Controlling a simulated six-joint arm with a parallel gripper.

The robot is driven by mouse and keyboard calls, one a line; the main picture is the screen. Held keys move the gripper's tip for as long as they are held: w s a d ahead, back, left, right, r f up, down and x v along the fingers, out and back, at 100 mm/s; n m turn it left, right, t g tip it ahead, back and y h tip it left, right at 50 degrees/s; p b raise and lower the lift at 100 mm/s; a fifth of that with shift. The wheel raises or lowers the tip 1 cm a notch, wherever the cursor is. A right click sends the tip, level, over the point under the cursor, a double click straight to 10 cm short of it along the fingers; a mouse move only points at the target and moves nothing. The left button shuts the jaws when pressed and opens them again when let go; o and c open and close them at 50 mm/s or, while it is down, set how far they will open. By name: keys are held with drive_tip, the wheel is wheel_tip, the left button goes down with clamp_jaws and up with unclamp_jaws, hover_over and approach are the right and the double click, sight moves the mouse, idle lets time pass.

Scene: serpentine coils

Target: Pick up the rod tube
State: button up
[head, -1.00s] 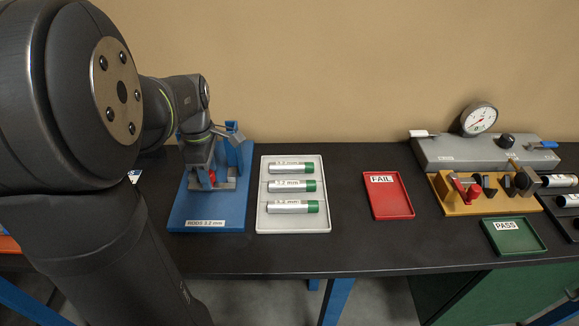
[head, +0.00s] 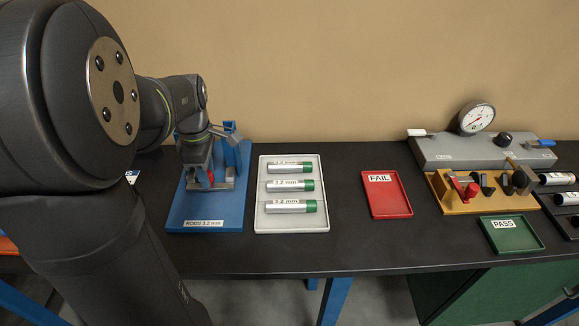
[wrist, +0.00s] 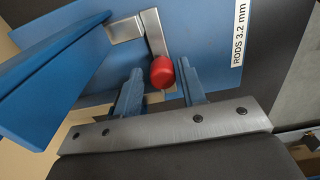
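My gripper (wrist: 160,72) is open in the wrist view, one finger on each side of the red end, with a narrow gap on both sides. In the head view the arm's wrist hides most of the fingers.
A white tray (head: 260,222) with three silver, green-ended tubes lies right of the stand. Further right are a red FAIL tray (head: 387,197), a green PASS tray (head: 512,238) and a gauge fixture (head: 480,150). Blue uprights (head: 236,152) stand close beside the gripper.

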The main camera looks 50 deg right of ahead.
drive_tip(key=shift+r, duration=0.1)
wheel_tip(320, 180, up, 10)
drive_tip(key=w+m, duration=0.1)
drive_tip(key=m, duration=1)
drive_tip(key=s+d+r+m, duration=0.3)
drive_tip(key=d+r+m, duration=0.1)
drive_tip(key=d+m, duration=0.7)
drive_tip(key=m, duration=1.4)
hover_over(290, 163)
drive_tip(key=f, duration=1.3)
drive_tip(key=shift+s, duration=0.25)
drive_tip(key=shift+w+f, duration=0.15)
drive_tip(key=shift+f, duration=1.25)
drive_tip(key=shift+w+f, duration=0.1)
drive_tip(key=shift+f, duration=1.25)
